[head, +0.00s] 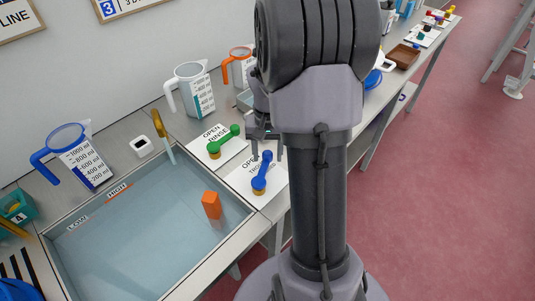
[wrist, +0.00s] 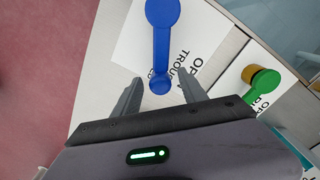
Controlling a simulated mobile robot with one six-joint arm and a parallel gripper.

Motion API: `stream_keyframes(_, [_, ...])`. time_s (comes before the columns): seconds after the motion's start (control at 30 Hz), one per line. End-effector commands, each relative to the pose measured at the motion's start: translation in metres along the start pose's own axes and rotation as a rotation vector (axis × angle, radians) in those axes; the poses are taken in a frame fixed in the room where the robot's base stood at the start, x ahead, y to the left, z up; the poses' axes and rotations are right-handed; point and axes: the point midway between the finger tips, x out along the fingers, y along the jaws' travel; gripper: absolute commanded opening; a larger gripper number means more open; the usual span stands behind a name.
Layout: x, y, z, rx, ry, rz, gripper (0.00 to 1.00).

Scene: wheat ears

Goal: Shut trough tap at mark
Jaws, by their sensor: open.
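The trough tap is a blue lever (head: 262,172) on a brass base, on a white card (head: 243,184) with partly hidden lettering. In the wrist view, the blue lever (wrist: 161,45) has its wide end at the top edge and its small knob end between my fingertips. My gripper (wrist: 159,75) is open; I cannot tell whether it touches the knob. In the head view, my gripper (head: 267,147) is just beyond the lever, partly hidden by my arm. The trough (head: 110,225) holds water, with an orange float (head: 211,205) inside and LOW (head: 78,223) and HIGH (head: 118,190) labels.
A green tap (head: 225,142) on an "OPEN RINSE" card (head: 214,152) stands close beside the blue one; it also shows at the right of the wrist view (wrist: 260,78). Measuring jugs (head: 196,90) and a white timer-like box (head: 142,146) stand behind. Red floor lies beyond the bench's edge.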

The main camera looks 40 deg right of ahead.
Motion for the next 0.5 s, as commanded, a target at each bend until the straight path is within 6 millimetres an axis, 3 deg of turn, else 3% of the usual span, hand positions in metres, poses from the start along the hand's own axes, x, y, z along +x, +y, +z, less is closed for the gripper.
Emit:
stream_keyframes(0.07, [-0.0004,0.0,0.0,0.0,0.0,0.0,0.5])
stream_keyframes(0.3, [-0.0005,0.0,0.0,0.0,0.0,0.0,0.03])
stream_keyframes(0.5, [-0.0006,0.0,0.0,0.0,0.0,0.0,0.0])
